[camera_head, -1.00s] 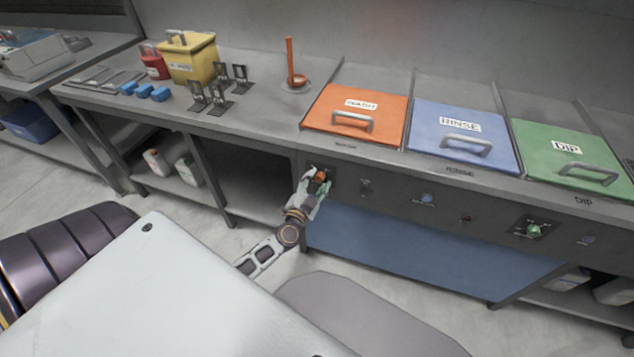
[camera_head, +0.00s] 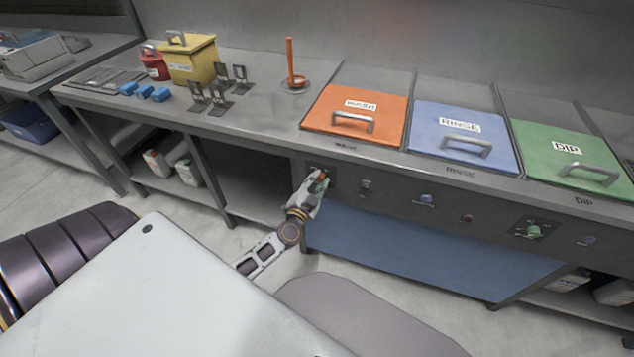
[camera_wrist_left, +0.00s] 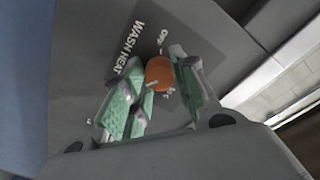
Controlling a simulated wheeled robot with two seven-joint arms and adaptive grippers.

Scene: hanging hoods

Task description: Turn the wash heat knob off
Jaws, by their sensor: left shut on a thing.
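The wash heat knob (camera_wrist_left: 160,72) is orange and sits on the dark front panel below the orange WASH lid (camera_head: 356,113). My left gripper (camera_wrist_left: 163,82) is shut on it, with green-padded fingers on either side. In the left wrist view, the panel label (camera_wrist_left: 131,47) reads WASH HEAT, and an OFF mark (camera_wrist_left: 162,38) shows just beyond the knob. The fingers hide part of the dial, and I cannot tell exactly where the knob points. In the head view my left gripper (camera_head: 320,180) covers most of the knob. My right gripper is not in view.
Other controls line the panel to the right, among them a blue knob (camera_head: 427,199) and a green knob (camera_head: 533,231). A blue RINSE lid (camera_head: 462,150) and a green DIP lid (camera_head: 570,175) are on the counter. Open shelf space lies left of the panel.

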